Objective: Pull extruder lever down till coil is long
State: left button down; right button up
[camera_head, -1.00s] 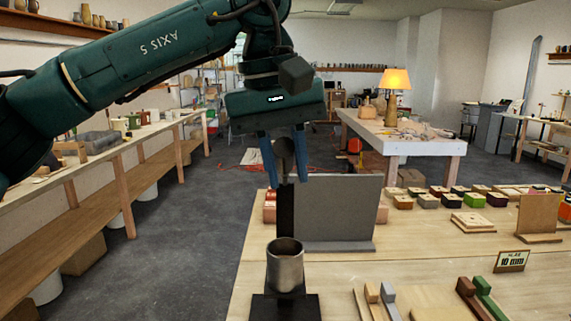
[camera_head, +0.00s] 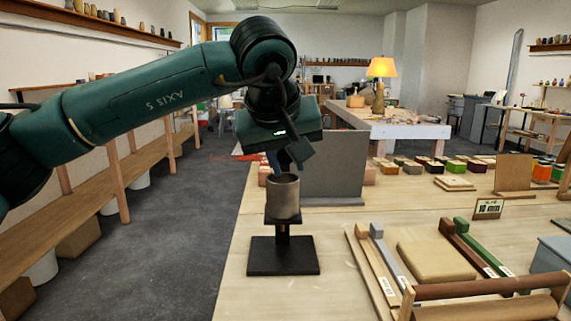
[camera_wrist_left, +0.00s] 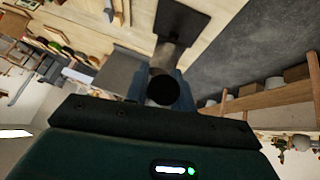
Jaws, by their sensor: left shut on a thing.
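The extruder stands on the table with a black square base (camera_head: 283,257) and an upright grey metal barrel (camera_head: 283,199). A short, dark brown piece (camera_head: 282,230) shows between barrel and base; I cannot tell if it is coil or post. The lever's bar is mostly hidden. My right gripper is out of view.
A grey upright panel (camera_head: 333,165) stands close behind the extruder. To its right lie coloured sticks, a tan slab (camera_head: 436,261) and a rolling pin (camera_head: 490,287). The table's left edge is near the base.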

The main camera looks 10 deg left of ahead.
pick_arm(q)
jog(key=shift+f+t+b, duration=0.4)
jog(key=shift+f+b, duration=0.5)
jog(key=shift+f, duration=0.2)
jog(key=c, duration=1.2)
grip_release()
jog(key=shift+r, duration=0.1)
jog(key=v, duration=1.3)
